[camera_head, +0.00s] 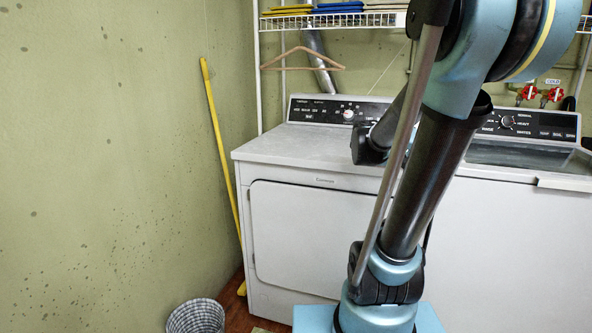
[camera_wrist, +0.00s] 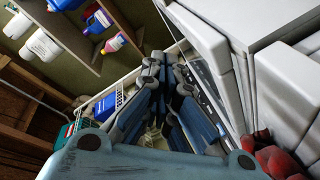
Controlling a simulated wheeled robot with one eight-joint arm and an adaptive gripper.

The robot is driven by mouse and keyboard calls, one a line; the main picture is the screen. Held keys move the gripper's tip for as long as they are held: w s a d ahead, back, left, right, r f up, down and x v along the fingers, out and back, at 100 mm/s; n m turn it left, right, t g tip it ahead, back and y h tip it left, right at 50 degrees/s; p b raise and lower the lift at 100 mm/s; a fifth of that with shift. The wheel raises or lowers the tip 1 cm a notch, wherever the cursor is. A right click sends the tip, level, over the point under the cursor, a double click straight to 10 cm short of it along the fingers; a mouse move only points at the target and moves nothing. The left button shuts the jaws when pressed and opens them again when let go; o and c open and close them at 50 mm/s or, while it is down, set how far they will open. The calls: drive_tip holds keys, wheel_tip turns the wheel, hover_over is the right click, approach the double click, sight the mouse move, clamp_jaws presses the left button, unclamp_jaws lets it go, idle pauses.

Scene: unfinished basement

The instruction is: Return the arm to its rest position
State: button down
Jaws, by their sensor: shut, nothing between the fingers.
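My arm rises across the right half of the head view, in front of the dryer (camera_head: 315,230) and the washer (camera_head: 520,240). My gripper (camera_wrist: 163,62) shows in the wrist view as dark and blue-grey fingers. Its fingers are shut with nothing between them. In the head view a dark part of my arm hangs in front of the dryer's top, and I cannot clearly make out the fingers there.
A yellow pole (camera_head: 218,150) leans on the green wall (camera_head: 110,140). A checked basket (camera_head: 196,316) stands on the floor. A wire shelf (camera_head: 335,20) with a hanger (camera_head: 303,58) is above. Shelved bottles (camera_wrist: 101,20) and red objects (camera_wrist: 275,160) show in the wrist view.

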drive_tip(key=s+a+f+n+t+y, duration=0.1)
drive_tip(key=s+a+f+n+y, duration=0.3)
drive_tip(key=f, duration=0.5)
drive_tip(key=s+a+f+n+t+y, duration=0.1)
drive_tip(key=s+a+f+n+y, duration=0.1)
drive_tip(key=a+f+y, duration=0.55)
drive_tip(key=s+a+f+n+y, duration=0.2)
drive_tip(key=a+f, duration=0.2)
drive_tip(key=a, duration=0.2)
drive_tip(key=s+a+f+n+t+y, duration=0.1)
drive_tip(key=a+f+n+y, duration=0.1)
drive_tip(key=a, duration=0.5)
wheel_tip(320, 180, down, 3)
drive_tip(key=shift+s+r+y, duration=0.1)
drive_tip(key=shift+s+y, duration=0.25)
drive_tip(key=shift+y, duration=0.3)
